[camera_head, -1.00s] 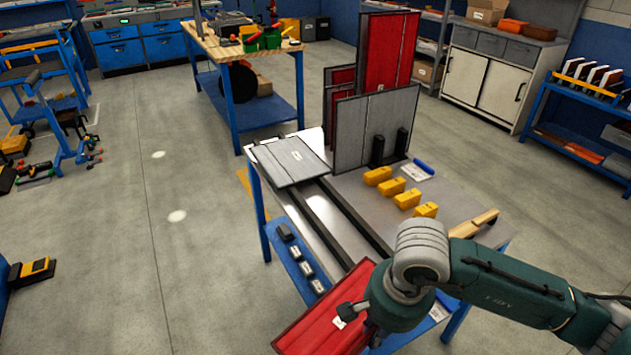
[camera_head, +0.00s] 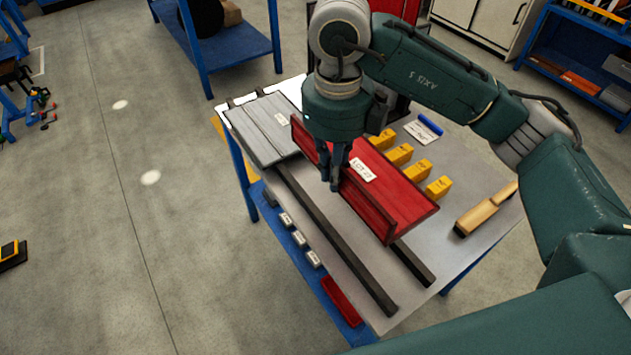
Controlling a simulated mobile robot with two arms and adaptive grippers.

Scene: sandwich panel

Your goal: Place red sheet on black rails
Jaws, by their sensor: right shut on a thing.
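The red sheet (camera_head: 405,202) has a white label and a raised lip along its near side. My right gripper (camera_head: 336,185) comes down from above and is shut on that near lip. The sheet is over the table, tilted in the view, and covers part of the far black rail (camera_head: 413,263). The near black rail (camera_head: 338,242) runs in front of it, mostly uncovered. Whether the sheet touches the rails I cannot tell. My left gripper is out of view.
A grey sheet (camera_head: 262,132) lies across the far left end of the rails. Several yellow blocks (camera_head: 400,155), a wooden-handled tool (camera_head: 487,208) and a blue roll (camera_head: 430,124) lie to the right on the table (camera_head: 445,235). A blue shelf (camera_head: 352,331) sits below.

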